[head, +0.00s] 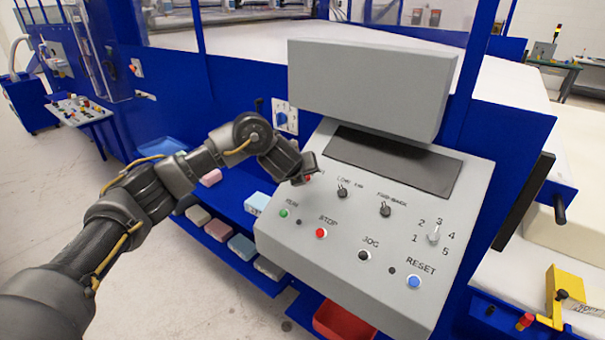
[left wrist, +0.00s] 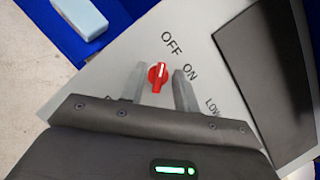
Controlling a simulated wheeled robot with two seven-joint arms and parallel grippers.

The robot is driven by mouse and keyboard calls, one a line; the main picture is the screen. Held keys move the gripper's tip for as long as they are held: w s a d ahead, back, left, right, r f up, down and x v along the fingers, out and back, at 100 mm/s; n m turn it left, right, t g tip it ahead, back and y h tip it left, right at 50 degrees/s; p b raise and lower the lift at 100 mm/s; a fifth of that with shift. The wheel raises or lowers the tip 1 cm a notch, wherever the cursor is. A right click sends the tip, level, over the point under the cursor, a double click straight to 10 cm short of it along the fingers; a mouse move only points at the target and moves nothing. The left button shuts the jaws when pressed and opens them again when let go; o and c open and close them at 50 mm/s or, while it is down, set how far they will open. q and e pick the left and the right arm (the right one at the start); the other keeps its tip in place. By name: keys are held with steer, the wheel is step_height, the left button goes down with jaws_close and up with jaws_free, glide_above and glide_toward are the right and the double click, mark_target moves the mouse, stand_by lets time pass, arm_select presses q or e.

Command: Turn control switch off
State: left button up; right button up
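The control switch is a red knob (left wrist: 157,79) on the grey panel, with the labels OFF and ON printed beside it. In the left wrist view the knob stands between the two fingers of my left gripper (left wrist: 161,70), which are open with a gap to each side. Its white mark points toward the top of the picture; I cannot tell for sure which label it lines up with. In the head view my left gripper (head: 307,170) is over the panel's upper left corner and mostly hides the red switch (head: 308,178). My right gripper is not in view.
The sloped control panel (head: 330,265) also carries a green RUN button (head: 284,213), a red STOP button (head: 321,233), black knobs and a blue RESET button (head: 414,281). A dark screen (head: 390,160) and grey box (head: 370,85) lie behind. Foam blocks sit on blue shelves to the left.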

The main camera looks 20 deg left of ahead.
arm_select(q)
steer(key=p+v, duration=0.1)
steer(key=v, duration=0.9)
steer(key=shift+s+r, duration=0.25)
steer(key=shift+s, duration=0.1)
steer(key=shift+f, duration=0.1)
